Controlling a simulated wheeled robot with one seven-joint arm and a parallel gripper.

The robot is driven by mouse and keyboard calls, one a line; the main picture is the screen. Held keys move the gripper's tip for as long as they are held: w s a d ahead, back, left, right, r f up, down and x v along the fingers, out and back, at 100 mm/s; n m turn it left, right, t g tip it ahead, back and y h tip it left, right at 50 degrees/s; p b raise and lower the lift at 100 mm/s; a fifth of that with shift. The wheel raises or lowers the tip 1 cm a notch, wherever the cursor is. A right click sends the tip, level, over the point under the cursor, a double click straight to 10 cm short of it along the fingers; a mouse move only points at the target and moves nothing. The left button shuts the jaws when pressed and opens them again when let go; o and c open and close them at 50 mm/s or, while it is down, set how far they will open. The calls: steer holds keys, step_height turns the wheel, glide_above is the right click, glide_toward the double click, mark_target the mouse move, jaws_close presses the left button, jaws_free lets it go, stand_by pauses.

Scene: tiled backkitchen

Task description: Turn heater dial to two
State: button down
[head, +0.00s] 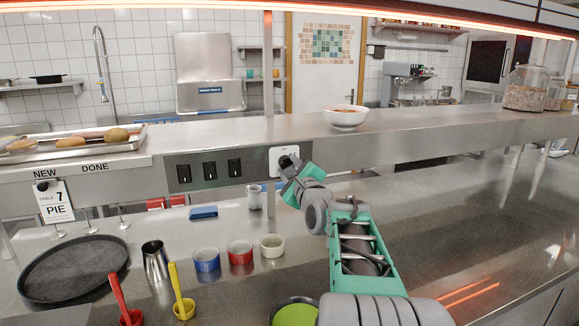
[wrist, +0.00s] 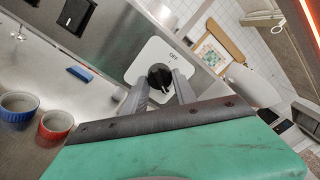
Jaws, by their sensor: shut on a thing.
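The heater dial is a black round knob (wrist: 160,77) on a white square plate (wrist: 174,53) marked OFF, seen in the wrist view. In the head view the plate (head: 275,158) is set in the front of the steel shelf, and the knob is mostly hidden by my gripper. My gripper (head: 288,165) is at the plate; in the wrist view its two grey fingers (wrist: 160,90) are shut on the knob, one on each side. The plate's other markings are hidden or too small to read.
Three black switches (head: 208,170) are left of the plate. Below stand a grey cup (head: 254,198), a blue sponge (head: 203,213), blue (head: 207,262), red (head: 240,254) and white ramekins (head: 272,247). A white bowl (head: 346,117) stands on the shelf above. The counter at right is clear.

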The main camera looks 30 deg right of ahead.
steer(key=shift+m, duration=0.4)
steer(key=c, duration=1)
jaws_free()
steer(key=b+v, duration=0.2)
steer(key=v, duration=0.5)
steer(key=shift+s, duration=0.4)
steer(key=shift+a+f, duration=0.1)
